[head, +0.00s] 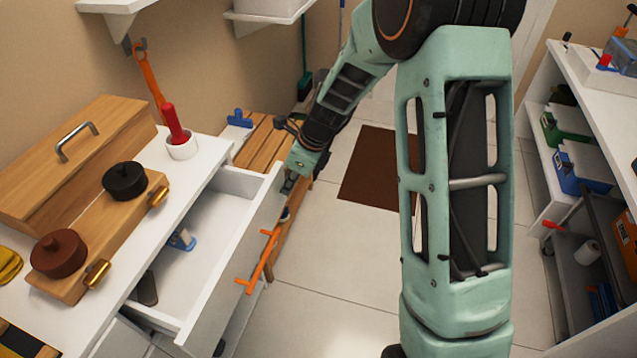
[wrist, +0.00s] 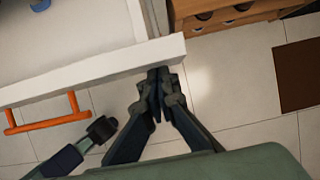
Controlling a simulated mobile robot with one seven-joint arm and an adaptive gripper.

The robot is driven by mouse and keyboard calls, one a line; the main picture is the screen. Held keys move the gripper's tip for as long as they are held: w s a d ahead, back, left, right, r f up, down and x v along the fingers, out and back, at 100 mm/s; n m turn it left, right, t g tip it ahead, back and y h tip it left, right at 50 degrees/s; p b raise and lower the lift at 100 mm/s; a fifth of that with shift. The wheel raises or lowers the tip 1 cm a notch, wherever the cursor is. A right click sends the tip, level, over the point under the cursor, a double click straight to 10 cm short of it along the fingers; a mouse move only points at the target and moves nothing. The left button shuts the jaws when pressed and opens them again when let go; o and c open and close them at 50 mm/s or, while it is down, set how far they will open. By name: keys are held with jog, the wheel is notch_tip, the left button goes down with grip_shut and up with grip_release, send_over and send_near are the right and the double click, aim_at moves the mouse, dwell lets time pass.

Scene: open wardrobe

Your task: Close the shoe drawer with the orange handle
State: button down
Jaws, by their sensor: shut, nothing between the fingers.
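The white drawer (head: 228,272) with the orange handle (head: 263,261) stands open from the white cabinet, at left centre in the head view. A blue item (head: 181,239) and a dark item (head: 148,289) lie inside it. In the wrist view the drawer's front edge (wrist: 90,72) crosses the upper left, with the orange handle (wrist: 47,124) below it. My gripper (wrist: 158,76) is shut and empty. Its tips are at the outer side of the drawer front near its far end; I cannot tell whether they touch. In the head view my arm partly hides the gripper.
A wooden slatted bench (head: 262,146) stands just beyond the drawer. The white cabinet top (head: 205,150) holds a wooden box (head: 75,160) and a board with knobs (head: 100,232). Shelves (head: 590,95) line the right. The tiled floor (head: 335,260) between is clear, with a brown mat (head: 375,170).

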aim_at(237, 173)
jog(key=w+a+p, duration=0.1)
jog(key=a, duration=0.3)
jog(key=w+a+p, duration=0.2)
jog(key=a, duration=0.2)
jog(key=w+a+p, duration=0.2)
jog(key=a, duration=0.2)
jog(key=shift+w+a, duration=0.1)
jog(key=shift+a, duration=0.15)
jog(key=shift+a+r, duration=0.1)
jog(key=shift+a, duration=0.05)
jog(key=shift+w+a+r, duration=0.1)
jog(key=shift+w, duration=0.05)
